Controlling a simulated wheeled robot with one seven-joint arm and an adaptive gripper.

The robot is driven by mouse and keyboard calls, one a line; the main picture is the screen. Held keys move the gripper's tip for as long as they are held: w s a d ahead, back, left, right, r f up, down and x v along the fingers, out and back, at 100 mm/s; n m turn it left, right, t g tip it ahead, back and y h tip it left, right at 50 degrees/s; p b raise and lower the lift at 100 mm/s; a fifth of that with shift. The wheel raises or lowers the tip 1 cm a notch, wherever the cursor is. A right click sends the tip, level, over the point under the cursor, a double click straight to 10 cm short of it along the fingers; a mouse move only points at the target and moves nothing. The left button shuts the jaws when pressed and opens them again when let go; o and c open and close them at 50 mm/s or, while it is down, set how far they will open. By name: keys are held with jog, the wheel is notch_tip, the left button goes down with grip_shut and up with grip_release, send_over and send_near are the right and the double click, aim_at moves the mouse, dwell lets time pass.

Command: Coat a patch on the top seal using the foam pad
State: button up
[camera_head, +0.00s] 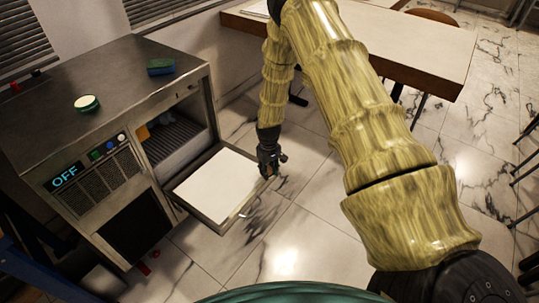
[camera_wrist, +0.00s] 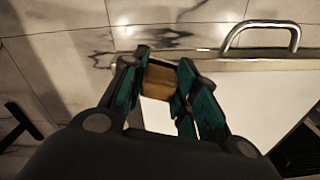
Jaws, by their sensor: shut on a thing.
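My gripper (camera_head: 270,163) is low by the far right corner of the cabinet's lowered door. In the wrist view its fingers (camera_wrist: 163,70) are closed around a small tan block (camera_wrist: 158,82); I cannot tell for certain that it is the foam pad. The block is above or near the white door panel; contact is unclear. A blue-green sponge-like block (camera_head: 160,66) lies on the cabinet top. A round green tin with pale contents (camera_head: 87,103) stands to its left. The top seal cannot be made out at the chamber opening (camera_head: 178,135).
The lowered door (camera_head: 215,187) juts out over the marble floor, with a metal handle (camera_wrist: 262,32) on its outer edge. The cabinet's display (camera_head: 65,176) reads OFF. A table (camera_head: 400,40) stands behind my arm. Floor right of the door is clear.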

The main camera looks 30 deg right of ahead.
aim_at(270, 169)
jog(key=shift+w+d+r+p, duration=0.15)
jog(key=shift+d+r+p, duration=0.1)
jog(key=shift+r+p, duration=0.05)
jog(key=shift+w+a+r+p, duration=0.15)
jog(key=shift+r+p, duration=0.15)
jog(key=shift+r, duration=0.5)
jog(key=shift+s+d+r+p, duration=0.1)
jog(key=shift+s+r+p, duration=0.05)
jog(key=shift+r+p, duration=0.35)
jog(key=shift+s+d+r+p, duration=0.1)
jog(key=shift+r+p, duration=0.15)
jog(key=shift+r, duration=0.35)
jog(key=shift+r+p, duration=1.2)
jog(key=shift+r, duration=0.6)
